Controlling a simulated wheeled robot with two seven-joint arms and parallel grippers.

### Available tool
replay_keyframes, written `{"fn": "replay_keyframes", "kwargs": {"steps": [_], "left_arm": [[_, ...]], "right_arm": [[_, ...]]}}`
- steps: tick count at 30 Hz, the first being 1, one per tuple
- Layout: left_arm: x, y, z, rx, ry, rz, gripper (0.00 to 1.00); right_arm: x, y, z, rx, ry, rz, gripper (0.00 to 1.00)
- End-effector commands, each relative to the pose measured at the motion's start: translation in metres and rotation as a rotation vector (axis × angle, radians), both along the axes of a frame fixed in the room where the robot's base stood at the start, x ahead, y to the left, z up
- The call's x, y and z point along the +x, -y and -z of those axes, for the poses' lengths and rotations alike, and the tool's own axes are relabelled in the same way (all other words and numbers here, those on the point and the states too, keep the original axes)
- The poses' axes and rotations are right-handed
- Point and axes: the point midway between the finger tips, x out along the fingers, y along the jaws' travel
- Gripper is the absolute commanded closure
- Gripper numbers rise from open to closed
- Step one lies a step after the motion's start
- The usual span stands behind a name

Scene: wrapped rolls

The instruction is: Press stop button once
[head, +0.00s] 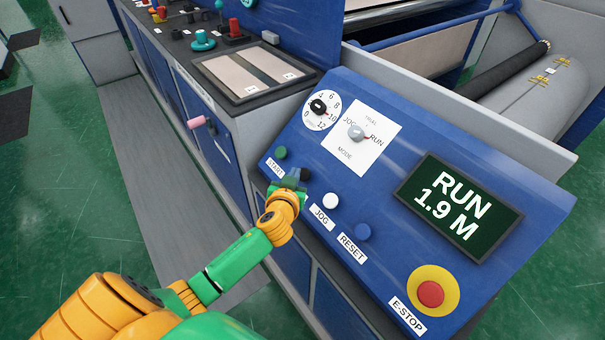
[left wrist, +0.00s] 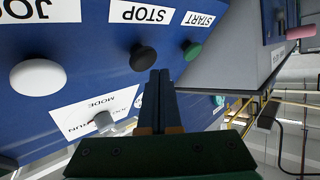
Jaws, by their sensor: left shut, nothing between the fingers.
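The black stop button (left wrist: 143,56) shows in the left wrist view beside its upside-down STOP label (left wrist: 141,13). In the head view the stop button (head: 305,174) is partly covered by my left gripper (head: 290,178), and its label is hidden. My left gripper (left wrist: 160,73) is shut and empty. Its tips are close to the stop button, on the side towards the green start button (left wrist: 193,51). I cannot tell whether they touch it. The display (head: 459,206) reads RUN 1.9 M. My right gripper is not in view.
The sloping blue panel also holds the green start button (head: 280,153), white jog button (head: 330,201), blue reset button (head: 363,232) and red e-stop (head: 431,293). A speed dial (head: 320,107) and mode switch (head: 356,132) sit above. A roller machine stands behind.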

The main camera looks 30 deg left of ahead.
Motion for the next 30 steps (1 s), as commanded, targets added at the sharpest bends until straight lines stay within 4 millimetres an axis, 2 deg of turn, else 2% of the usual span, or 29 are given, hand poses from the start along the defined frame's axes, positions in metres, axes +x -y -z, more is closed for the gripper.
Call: {"fn": "replay_keyframes", "kwargs": {"steps": [24, 30], "left_arm": [[0.0, 0.0001, 0.0002, 0.0, 0.0, 0.0, 1.0], [0.0033, 0.0015, 0.0062, -0.002, 0.001, -0.001, 1.0]], "right_arm": [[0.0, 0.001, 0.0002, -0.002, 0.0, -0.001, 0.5], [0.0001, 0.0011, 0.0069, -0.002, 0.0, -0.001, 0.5]]}}
